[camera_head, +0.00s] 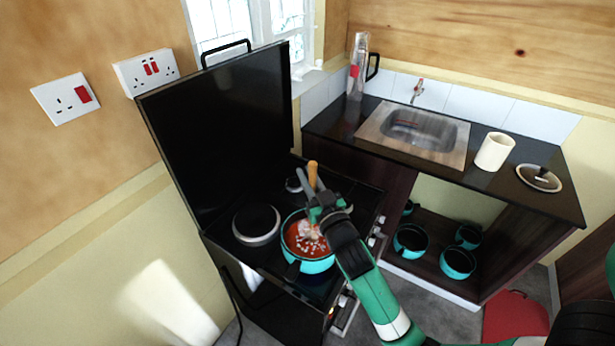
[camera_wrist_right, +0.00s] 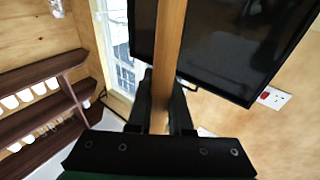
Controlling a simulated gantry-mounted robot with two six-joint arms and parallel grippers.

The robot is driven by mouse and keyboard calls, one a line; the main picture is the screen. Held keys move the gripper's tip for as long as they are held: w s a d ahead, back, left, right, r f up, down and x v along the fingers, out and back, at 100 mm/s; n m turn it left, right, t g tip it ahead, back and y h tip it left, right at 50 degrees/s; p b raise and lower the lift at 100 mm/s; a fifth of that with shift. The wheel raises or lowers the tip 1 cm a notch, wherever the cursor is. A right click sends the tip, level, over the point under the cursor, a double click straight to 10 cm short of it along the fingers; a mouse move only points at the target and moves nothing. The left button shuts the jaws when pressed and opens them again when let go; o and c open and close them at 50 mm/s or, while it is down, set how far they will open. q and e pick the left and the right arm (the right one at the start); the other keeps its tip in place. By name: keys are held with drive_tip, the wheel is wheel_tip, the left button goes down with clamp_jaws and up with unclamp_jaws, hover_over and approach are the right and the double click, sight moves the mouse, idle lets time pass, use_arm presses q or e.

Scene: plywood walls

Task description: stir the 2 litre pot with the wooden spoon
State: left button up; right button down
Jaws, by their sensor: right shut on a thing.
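The turquoise pot (camera_head: 317,266) stands on the front of the stove top with red food and pale pieces in it. My right gripper (camera_head: 312,193) is above the pot's back right side, shut on the wooden spoon (camera_head: 313,173). The spoon's handle end sticks up above the fingers. In the right wrist view the spoon (camera_wrist_right: 169,50) runs upright between the two fingers (camera_wrist_right: 160,100). The spoon's lower end is hidden by my gripper and arm, so I cannot tell whether it touches the food. My left gripper is not in view.
A black hotplate (camera_head: 256,222) is left of the pot. The raised black stove lid (camera_head: 220,130) stands behind. On the right counter are a sink (camera_head: 420,130), a cream container (camera_head: 494,151) and a pot lid (camera_head: 539,178). Several turquoise pots (camera_head: 458,262) sit on the shelf below.

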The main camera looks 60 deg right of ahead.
sight(311, 162)
drive_tip(key=shift+r+p, duration=2.5)
drive_tip(key=shift+r, duration=0.7)
wheel_tip(311, 162, up, 5)
drive_tip(key=p, duration=0.4)
